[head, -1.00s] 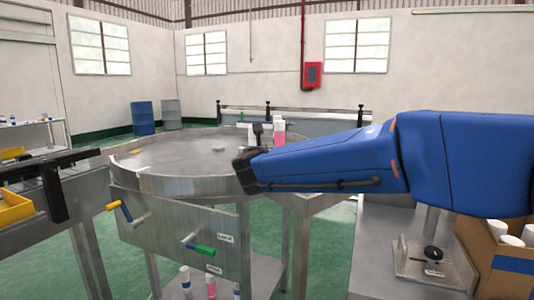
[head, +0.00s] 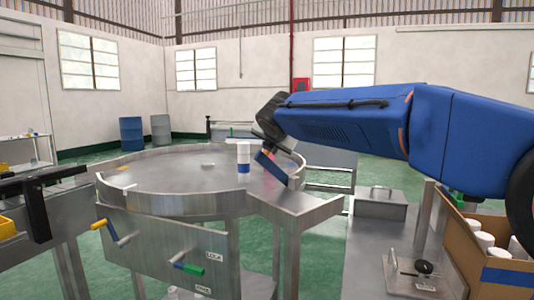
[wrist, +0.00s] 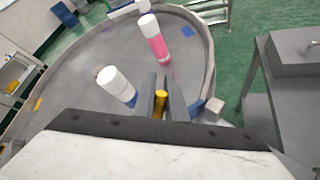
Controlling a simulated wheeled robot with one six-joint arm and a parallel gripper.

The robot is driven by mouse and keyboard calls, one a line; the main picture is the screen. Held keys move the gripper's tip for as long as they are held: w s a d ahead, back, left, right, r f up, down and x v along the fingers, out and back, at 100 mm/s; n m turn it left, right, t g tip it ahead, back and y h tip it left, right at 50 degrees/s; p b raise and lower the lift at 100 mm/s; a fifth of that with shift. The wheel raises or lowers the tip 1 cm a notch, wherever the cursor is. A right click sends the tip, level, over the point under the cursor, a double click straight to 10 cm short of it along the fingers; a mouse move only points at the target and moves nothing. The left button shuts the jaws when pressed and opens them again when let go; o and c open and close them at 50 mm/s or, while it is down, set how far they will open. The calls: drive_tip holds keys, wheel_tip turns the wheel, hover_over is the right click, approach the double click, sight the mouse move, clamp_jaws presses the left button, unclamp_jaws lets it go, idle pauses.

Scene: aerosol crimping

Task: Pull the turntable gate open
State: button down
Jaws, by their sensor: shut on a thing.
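The round metal turntable (head: 165,180) stands at left centre in the head view, and its rim (wrist: 208,50) curves across the wrist view. In the wrist view my gripper (wrist: 161,86) is shut on a small yellow piece that looks like the gate handle (wrist: 160,103), close to the rim. A blue part (wrist: 197,105) shows just right of the fingers; it may belong to the gate. In the head view a tilted blue plate (head: 271,167) shows below my wrist at the turntable's right side. The rest of the gate is hidden or cannot be made out.
A white-and-blue can (head: 243,158) stands on the turntable; it is close left of my fingers in the wrist view (wrist: 116,86). A pink can with a white cap (wrist: 154,40) stands beyond them.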

drive_tip(key=w+d+m+g+y, duration=0.4)
drive_tip(key=w+d+g+y, duration=0.1)
drive_tip(key=w+d, duration=0.2)
drive_tip(key=shift+d+f+g, duration=0.3)
drive_tip(key=shift+d+g, duration=0.1)
drive_tip(key=shift+d, duration=0.2)
idle(0.4)
drive_tip(key=c, duration=1.8)
unclamp_jaws()
